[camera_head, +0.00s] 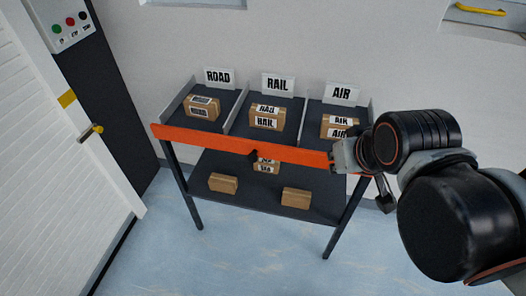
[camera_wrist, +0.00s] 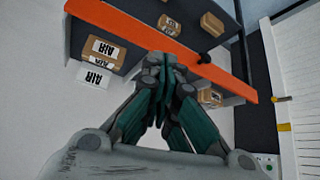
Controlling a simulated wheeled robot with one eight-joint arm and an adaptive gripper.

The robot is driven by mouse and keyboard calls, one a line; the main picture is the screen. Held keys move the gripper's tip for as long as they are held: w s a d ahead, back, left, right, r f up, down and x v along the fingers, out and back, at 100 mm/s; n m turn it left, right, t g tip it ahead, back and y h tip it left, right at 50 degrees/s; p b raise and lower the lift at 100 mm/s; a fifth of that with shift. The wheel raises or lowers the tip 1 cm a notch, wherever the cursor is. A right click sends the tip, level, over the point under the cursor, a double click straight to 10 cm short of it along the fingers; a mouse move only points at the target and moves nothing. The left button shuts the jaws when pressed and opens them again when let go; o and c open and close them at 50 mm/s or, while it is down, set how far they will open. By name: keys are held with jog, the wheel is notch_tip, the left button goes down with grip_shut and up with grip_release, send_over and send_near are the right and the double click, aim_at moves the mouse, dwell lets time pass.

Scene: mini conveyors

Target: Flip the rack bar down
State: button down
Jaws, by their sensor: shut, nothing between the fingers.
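The orange rack bar (camera_head: 215,139) runs along the front edge of the rack's top shelf, standing on edge in front of the boxes. A black knob (camera_head: 254,154) sits near its middle. In the wrist view the bar (camera_wrist: 130,27) crosses diagonally just beyond my fingertips, with the knob (camera_wrist: 204,58) to their right. My gripper (camera_head: 337,158) is at the bar's right part, close to its front face; its fingertips (camera_wrist: 158,58) are shut and empty. Whether they touch the bar I cannot tell. My wrist hides the bar's right end in the head view.
The rack's top shelf has three bays with signs ROAD (camera_head: 218,77), RAIL (camera_head: 278,83) and AIR (camera_head: 342,92), each holding a cardboard box. Several boxes lie on the lower shelf (camera_head: 258,200). A white door (camera_head: 65,140) stands left; the floor in front is clear.

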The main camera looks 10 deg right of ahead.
jog(key=w+a+r+n+g+p, duration=0.1)
jog(key=w+a+r+n+p, duration=0.35)
jog(key=w, duration=0.35)
jog(key=n+g+y+p, duration=0.1)
jog(key=n+g+p, duration=0.3)
jog(key=n+p, duration=0.45)
send_over(250, 156)
jog(key=s+d+b, duration=0.1)
jog(key=s+d, duration=0.1)
jog(key=s, duration=0.1)
notch_tip(250, 156, down, 8)
jog(key=n, duration=0.1)
jog(key=shift+w+a+r, duration=0.1)
jog(key=shift+w+a, duration=0.15)
jog(key=b+x, duration=0.4)
jog(key=x, duration=1)
